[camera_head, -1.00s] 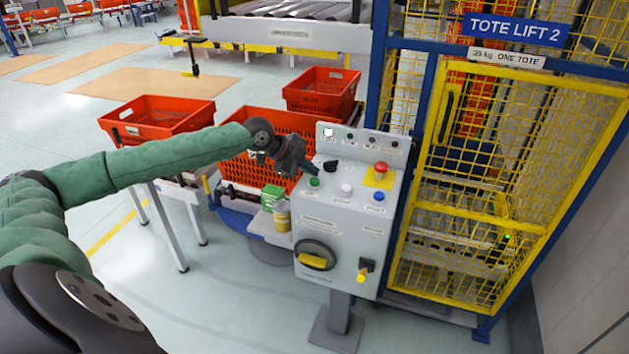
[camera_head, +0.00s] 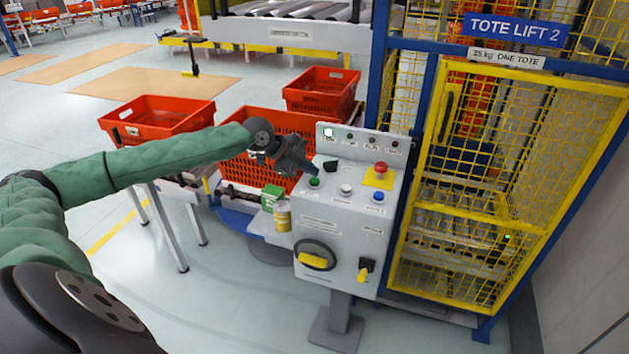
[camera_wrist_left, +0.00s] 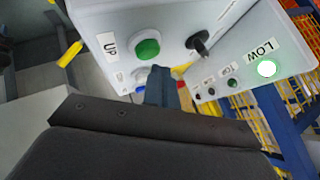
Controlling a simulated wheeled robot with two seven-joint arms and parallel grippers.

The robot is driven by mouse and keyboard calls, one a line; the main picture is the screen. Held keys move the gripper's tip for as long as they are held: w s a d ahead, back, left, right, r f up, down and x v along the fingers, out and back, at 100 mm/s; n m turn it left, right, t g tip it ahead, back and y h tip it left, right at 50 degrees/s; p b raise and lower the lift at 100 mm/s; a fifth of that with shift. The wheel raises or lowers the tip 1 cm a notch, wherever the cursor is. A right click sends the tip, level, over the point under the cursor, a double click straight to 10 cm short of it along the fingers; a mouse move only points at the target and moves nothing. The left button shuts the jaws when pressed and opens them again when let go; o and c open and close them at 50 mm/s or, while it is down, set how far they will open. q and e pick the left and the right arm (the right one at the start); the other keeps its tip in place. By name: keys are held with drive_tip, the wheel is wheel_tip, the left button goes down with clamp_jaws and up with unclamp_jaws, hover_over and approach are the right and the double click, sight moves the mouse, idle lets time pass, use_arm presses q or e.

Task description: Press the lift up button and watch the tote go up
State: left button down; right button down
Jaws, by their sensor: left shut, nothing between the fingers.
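The grey control box (camera_head: 335,222) stands on a post in front of the lift cage. Its green button (camera_head: 314,183) sits at the left of the button row; in the left wrist view the green button (camera_wrist_left: 147,48) has an UP label beside it. My left gripper (camera_head: 314,171) is shut and empty, its tips just behind and above the green button. In the left wrist view its finger (camera_wrist_left: 160,86) appears beside the button, apart from it in the picture; contact cannot be told. The LOW lamp (camera_wrist_left: 266,68) glows. I cannot make out a tote clearly inside the cage. My right gripper is out of view.
A red emergency button (camera_head: 380,168), a white button (camera_head: 346,189) and a blue button (camera_head: 378,197) are close by. The yellow mesh cage (camera_head: 510,180) stands to the right. Orange totes (camera_head: 160,118) are behind my left arm.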

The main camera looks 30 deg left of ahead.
use_arm(q)
drive_tip(key=shift+f, duration=0.1)
idle(0.3)
drive_tip(key=shift+f, duration=0.3)
drive_tip(key=shift+f, duration=0.2)
idle(0.5)
